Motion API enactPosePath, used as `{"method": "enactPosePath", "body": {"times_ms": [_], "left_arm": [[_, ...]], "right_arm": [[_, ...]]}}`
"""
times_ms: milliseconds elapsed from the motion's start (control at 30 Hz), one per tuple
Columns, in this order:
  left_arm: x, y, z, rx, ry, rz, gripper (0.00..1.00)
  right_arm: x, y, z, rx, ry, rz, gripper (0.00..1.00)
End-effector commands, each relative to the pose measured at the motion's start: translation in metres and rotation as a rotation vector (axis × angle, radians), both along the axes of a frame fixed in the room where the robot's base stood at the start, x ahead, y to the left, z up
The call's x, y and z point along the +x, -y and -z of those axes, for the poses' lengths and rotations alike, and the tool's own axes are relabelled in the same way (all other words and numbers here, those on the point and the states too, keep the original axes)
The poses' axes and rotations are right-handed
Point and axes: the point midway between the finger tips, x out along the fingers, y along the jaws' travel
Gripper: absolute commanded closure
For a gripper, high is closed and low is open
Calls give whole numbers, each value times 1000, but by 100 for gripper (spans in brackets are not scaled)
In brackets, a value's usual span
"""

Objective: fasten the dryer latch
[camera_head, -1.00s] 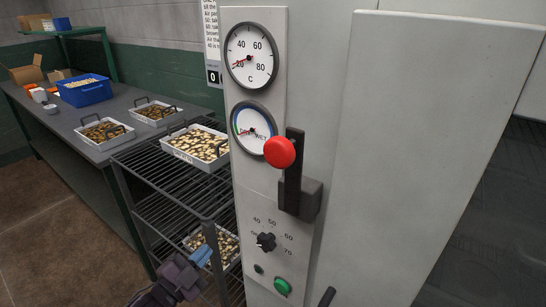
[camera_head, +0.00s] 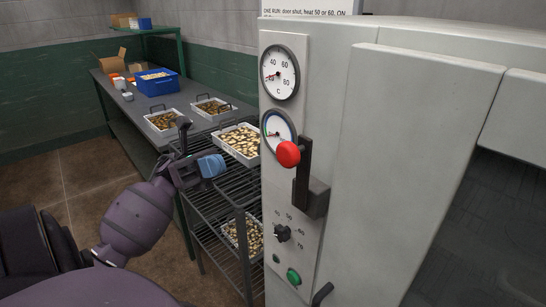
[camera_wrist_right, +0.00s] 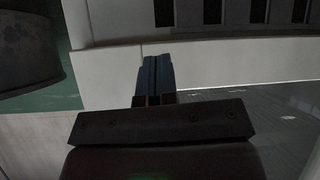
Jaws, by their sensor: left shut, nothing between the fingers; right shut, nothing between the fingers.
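The dryer latch is a dark upright lever with a red knob (camera_head: 288,154) on the grey control panel of the dryer. Its dark base block (camera_head: 312,199) sits lower, beside the door edge. The dryer door (camera_head: 410,170) appears shut against the body at the panel side. My left gripper (camera_head: 212,166) is shut and empty, with blue fingertips, in front of the rack and left of the knob, apart from it. My right gripper shows only in the right wrist view (camera_wrist_right: 152,75), shut and empty, near a pale panel edge with dark slots above.
Two round gauges (camera_head: 280,72), a black dial (camera_head: 282,233) and a green button (camera_head: 293,277) are on the panel. A wire rack (camera_head: 228,205) with trays of sliced food stands left of the dryer. A grey table (camera_head: 145,115) holds trays and a blue bin (camera_head: 157,84).

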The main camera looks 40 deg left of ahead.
Motion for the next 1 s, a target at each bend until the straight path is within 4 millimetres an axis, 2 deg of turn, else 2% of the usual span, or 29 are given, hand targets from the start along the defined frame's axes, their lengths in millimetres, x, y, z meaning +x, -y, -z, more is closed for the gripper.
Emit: {"method": "enactPosePath", "body": {"times_ms": [267, 433, 700, 1000], "left_arm": [[0, 1, 0, -2, -2, 0, 100], [2, 11, -6, -3, -2, 1, 100], [7, 50, -27, -3, -1, 2, 100], [14, 95, -50, -3, -1, 3, 100]], "right_arm": [[1, -1, -2, 1, 3, 0, 100], [6, -1, -10, -1, 17, -5, 100], [16, -1, -33, -3, 45, -11, 100], [16, 0, -50, -6, 53, -9, 100]]}}
